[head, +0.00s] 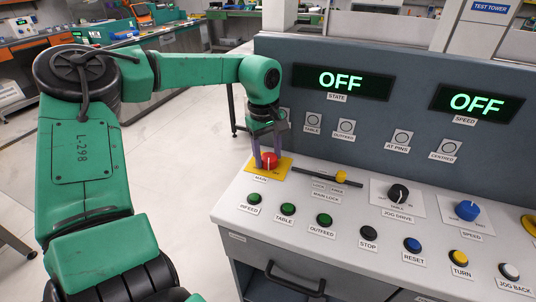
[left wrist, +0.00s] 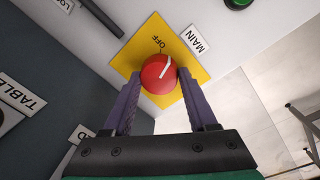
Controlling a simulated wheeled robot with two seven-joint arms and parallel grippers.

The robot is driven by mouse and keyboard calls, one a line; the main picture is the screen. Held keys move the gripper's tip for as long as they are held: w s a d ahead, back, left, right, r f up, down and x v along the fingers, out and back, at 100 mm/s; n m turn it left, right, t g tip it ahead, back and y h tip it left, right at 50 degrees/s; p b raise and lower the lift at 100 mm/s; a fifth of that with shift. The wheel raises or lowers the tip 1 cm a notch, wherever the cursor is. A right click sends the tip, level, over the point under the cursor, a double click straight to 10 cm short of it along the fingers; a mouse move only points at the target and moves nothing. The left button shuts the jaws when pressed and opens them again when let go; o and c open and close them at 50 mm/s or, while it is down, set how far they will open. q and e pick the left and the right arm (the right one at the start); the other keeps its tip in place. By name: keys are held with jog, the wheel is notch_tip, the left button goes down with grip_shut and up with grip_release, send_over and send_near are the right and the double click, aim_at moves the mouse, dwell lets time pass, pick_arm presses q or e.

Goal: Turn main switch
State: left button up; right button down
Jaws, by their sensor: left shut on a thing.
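The main switch is a red round knob (head: 269,160) with a white pointer line, on a yellow plate (head: 284,167) labelled MAIN at the panel's left end. In the left wrist view the red knob (left wrist: 159,74) sits between the two purple fingers, and its white line slants near the OFF mark on the yellow plate (left wrist: 188,62). My left gripper (head: 268,158) reaches down from above and is shut on the red knob. The STATE display (head: 343,81) and the SPEED display (head: 476,103) both read OFF. My right gripper is not in view.
A main lock slider with a yellow knob (head: 341,176) lies just right of the switch. Green buttons (head: 254,198) line the panel's front left. The JOG DRIVE knob (head: 398,194) and blue SPEED knob (head: 467,210) stand further right. The upright display panel rises behind.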

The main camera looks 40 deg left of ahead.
aim_at(267, 155)
pick_arm(q)
jog(key=m, duration=0.6)
jog(key=shift+w+r+h, duration=0.1)
jog(key=shift+h, duration=0.2)
jog(key=m, duration=0.6)
jog(key=shift+w+m+g, duration=0.1)
jog(key=shift+m+g, duration=0.2)
jog(key=o, duration=1.4)
jog(key=shift+c, duration=0.2)
jog(key=r, duration=0.5)
jog(key=shift+a+r, duration=0.2)
jog(key=shift+a, duration=0.1)
notch_tip(267, 155, up, 9)
jog(key=p, duration=0.2)
jog(key=shift+a+p, duration=0.3)
